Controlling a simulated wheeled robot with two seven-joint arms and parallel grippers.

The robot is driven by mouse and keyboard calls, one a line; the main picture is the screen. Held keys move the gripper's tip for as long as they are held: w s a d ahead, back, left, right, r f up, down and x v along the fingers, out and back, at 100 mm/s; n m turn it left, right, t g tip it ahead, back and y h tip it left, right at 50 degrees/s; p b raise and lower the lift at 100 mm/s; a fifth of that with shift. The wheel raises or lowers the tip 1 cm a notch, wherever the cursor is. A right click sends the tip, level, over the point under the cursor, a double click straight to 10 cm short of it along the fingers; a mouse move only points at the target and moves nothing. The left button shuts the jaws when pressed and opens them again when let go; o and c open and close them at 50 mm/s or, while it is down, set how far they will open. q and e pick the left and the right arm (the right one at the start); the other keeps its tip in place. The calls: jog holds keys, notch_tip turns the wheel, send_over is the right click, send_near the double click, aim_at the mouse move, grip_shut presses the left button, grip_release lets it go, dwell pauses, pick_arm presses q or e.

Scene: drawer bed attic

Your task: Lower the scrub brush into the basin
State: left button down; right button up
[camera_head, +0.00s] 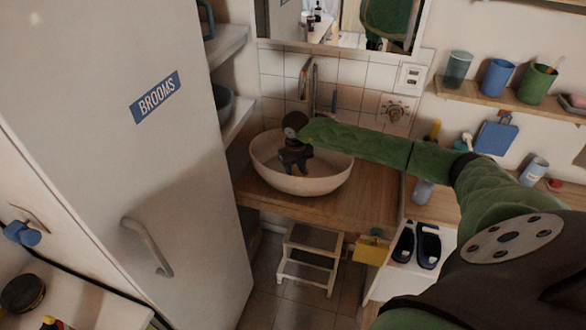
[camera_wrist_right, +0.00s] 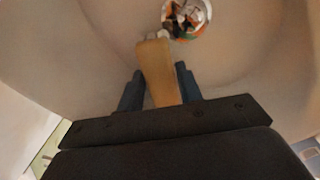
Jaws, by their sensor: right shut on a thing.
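The basin (camera_head: 315,184) is a cream oval bowl on a wooden counter. My right gripper (camera_head: 296,166) points down inside its rim. In the right wrist view the gripper (camera_wrist_right: 160,92) has its two blue fingers either side of the tan wooden handle of the scrub brush (camera_wrist_right: 157,72) and is shut on it. A small pale part shows at the brush's far end. The pale basin inside (camera_wrist_right: 240,60) fills most of that view. I cannot make out the brush in the head view, or tell whether it touches the basin. My left gripper is not in view.
A tap (camera_head: 333,102) stands behind the basin. A shelf (camera_head: 480,94) with several cups is at upper right. A white cabinet door marked BROOMS (camera_head: 150,150) fills the left. A white step stool (camera_head: 310,258) stands below. A round shiny drain-like patch (camera_wrist_right: 187,18) lies beyond the brush.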

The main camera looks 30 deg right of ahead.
jog(key=shift+f+b, duration=0.35)
jog(key=shift+f, duration=0.2)
dwell(0.4)
jog(key=o, duration=1)
jog(key=shift+o, duration=0.2)
